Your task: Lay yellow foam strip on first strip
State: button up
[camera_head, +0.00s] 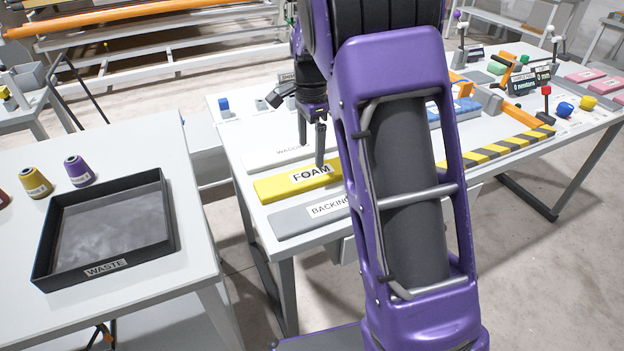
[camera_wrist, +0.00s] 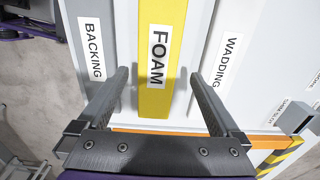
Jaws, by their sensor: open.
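The yellow foam strip (camera_head: 290,184) lies flat on the white table, its label reading FOAM. It sits between the white wadding strip (camera_head: 268,157) and the grey backing strip (camera_head: 297,220). In the wrist view the foam strip (camera_wrist: 160,60) runs lengthwise between the fingers of my open, empty gripper (camera_wrist: 156,85). My gripper also shows in the head view (camera_head: 312,150), over the foam and wadding strips. The backing strip (camera_wrist: 92,85) is left of it and the wadding strip (camera_wrist: 222,85) is right of it in the wrist view. My arm hides the right ends of the strips in the head view.
A black waste tray (camera_head: 170,215) stands on the left table, with thread cones (camera_head: 78,171) behind it. A black-and-yellow striped edge (camera_head: 497,150), blue blocks (camera_head: 466,106) and a force display (camera_head: 521,84) are on the right part of the strip table.

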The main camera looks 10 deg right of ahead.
aim_at(312, 173)
jog(key=shift+s+d+f+b, duration=0.1)
jog(key=shift+f+b, duration=0.2)
jog(key=shift+f, duration=1.45)
jog(key=shift+s+f+b, duration=0.1)
jog(key=shift+f+b, duration=0.2)
jog(key=shift+f, duration=1.45)
